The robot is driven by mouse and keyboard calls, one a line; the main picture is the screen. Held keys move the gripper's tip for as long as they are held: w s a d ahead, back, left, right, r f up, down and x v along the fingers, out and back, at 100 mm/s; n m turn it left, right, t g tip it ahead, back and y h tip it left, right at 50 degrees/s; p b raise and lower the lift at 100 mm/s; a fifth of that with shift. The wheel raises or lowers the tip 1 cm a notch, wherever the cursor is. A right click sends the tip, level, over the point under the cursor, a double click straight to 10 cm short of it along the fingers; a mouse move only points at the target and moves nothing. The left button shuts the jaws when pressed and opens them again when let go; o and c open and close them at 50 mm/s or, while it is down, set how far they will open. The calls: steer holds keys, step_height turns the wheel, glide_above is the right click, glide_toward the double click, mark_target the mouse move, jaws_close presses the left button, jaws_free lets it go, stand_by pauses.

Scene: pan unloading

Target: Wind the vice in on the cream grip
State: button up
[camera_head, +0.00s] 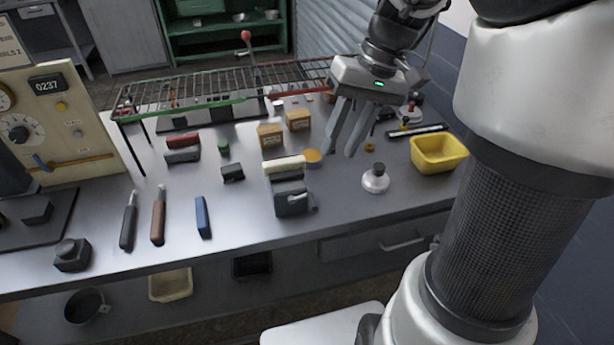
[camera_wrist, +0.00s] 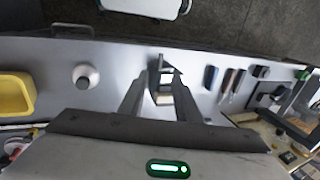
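A dark grey vice (camera_head: 291,204) stands near the front edge of the metal bench, with a pale crank handle (camera_head: 299,197) on its front right. The cream grip (camera_head: 284,164) lies across the back of the vice, at its jaws; I cannot tell how tightly it is held. My gripper (camera_head: 341,151) is open and empty, above the bench to the right of and behind the vice. In the wrist view the vice (camera_wrist: 167,70) and the cream grip (camera_wrist: 163,99) show between my spread fingers, below them.
A white-grey knobbed piece (camera_head: 375,179) and a yellow bin (camera_head: 439,153) stand to the right. Two small boxes (camera_head: 270,135) and an orange disc (camera_head: 312,156) lie behind the vice. A wire rack (camera_head: 220,88) spans the back. A blue-handled tool (camera_head: 203,217) lies left.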

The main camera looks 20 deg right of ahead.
mark_target(314, 201)
steer(key=b+x, duration=0.1)
steer(key=x, duration=1.2)
steer(key=shift+a+f+b, duration=0.15)
steer(key=shift+f+b, duration=0.15)
steer(key=shift+b, duration=0.05)
jaws_close()
